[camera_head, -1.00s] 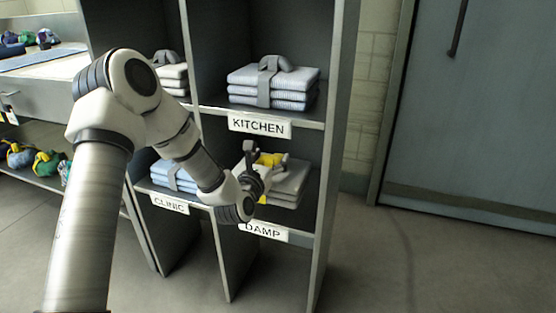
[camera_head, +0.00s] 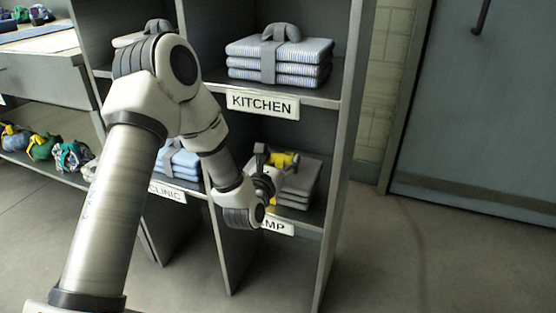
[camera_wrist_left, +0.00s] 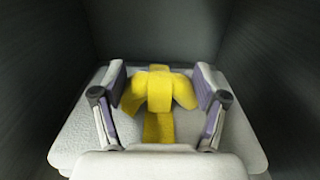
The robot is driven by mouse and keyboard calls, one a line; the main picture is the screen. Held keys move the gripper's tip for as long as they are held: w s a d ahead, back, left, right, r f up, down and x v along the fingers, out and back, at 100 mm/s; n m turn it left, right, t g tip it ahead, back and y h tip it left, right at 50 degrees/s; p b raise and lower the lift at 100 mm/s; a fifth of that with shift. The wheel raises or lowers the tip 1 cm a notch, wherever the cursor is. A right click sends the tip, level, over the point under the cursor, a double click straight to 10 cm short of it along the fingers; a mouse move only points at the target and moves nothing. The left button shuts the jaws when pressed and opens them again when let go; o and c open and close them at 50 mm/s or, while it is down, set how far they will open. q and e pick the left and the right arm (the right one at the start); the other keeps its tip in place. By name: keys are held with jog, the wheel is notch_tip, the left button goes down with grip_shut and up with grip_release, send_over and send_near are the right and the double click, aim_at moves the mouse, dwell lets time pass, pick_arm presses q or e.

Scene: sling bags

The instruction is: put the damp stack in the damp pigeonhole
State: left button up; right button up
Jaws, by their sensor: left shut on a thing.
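The damp stack (camera_head: 299,180) is a pile of pale grey folded cloths with a yellow strap and a yellow knot on top. It is inside the pigeonhole above the partly covered DAMP label (camera_head: 279,228). My left gripper (camera_head: 272,168) reaches in from the front and is shut on the yellow knot. In the left wrist view the fingers (camera_wrist_left: 160,103) flank the knot (camera_wrist_left: 160,88), with the stack (camera_wrist_left: 85,135) below and dark walls on both sides. I cannot tell whether the stack's underside touches the shelf. My right gripper is not in view.
A striped blue stack (camera_head: 300,62) with a grey strap sits in the KITCHEN pigeonhole above. A light blue stack (camera_head: 183,160) is in the CLINIC pigeonhole to the left, partly behind my arm. Several sling bags (camera_head: 42,145) lie on a low shelf at left. The floor at right is clear.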

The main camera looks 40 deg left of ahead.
pick_arm(q)
jog(key=shift+s+r, duration=0.15)
jog(key=shift+d, duration=0.1)
jog(key=o, duration=1.8)
jog(key=shift+f, duration=0.2)
